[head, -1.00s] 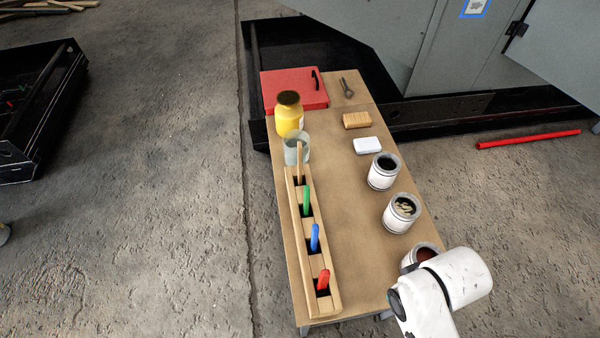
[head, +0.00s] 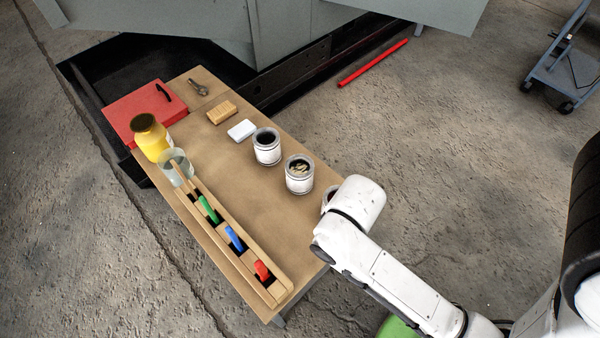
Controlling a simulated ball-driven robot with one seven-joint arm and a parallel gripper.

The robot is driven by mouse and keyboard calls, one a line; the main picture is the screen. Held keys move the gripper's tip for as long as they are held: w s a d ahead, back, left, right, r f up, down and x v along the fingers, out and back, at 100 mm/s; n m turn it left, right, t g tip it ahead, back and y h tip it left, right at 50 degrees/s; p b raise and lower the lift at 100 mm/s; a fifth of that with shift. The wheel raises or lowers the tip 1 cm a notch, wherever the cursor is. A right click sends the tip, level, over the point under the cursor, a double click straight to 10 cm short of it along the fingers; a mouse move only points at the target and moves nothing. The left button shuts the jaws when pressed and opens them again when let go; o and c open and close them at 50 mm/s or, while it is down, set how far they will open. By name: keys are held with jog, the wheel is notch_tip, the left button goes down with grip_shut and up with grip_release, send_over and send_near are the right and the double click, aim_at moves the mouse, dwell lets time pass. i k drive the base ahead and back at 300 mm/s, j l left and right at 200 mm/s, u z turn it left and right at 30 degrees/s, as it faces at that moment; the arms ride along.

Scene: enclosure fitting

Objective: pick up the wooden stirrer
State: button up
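The wooden stirrer (head: 180,172) is a thin, pale stick standing tilted at the far end of a long wooden rack (head: 276,291). Its upper part overlaps the grey translucent cup (head: 176,166) in the picture, and its lower end sits in or behind the rack's far slot; I cannot tell its exact seat. The rack also holds a green (head: 209,209), a blue (head: 234,238) and a red marker-like stick (head: 262,270). My gripper is not in view; only white links of my arm show, at the table's near right edge, well apart from the stirrer.
A yellow jar (head: 152,138) stands close beyond the cup, by a red case (head: 128,108). Two open white cans (head: 267,147) (head: 299,174) stand along the right edge; a third is mostly hidden by my arm. The table's middle (head: 225,175) is clear.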

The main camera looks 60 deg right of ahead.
aim_at(175, 166)
jog(key=i+j+z, duration=0.15)
jog(key=i+j, duration=0.15)
jog(key=i+j+z, duration=0.1)
jog(key=i+j, duration=0.15)
jog(key=j, duration=0.15)
jog(key=i+j+z, duration=0.15)
jog(key=i+j, duration=0.1)
jog(key=j, duration=0.1)
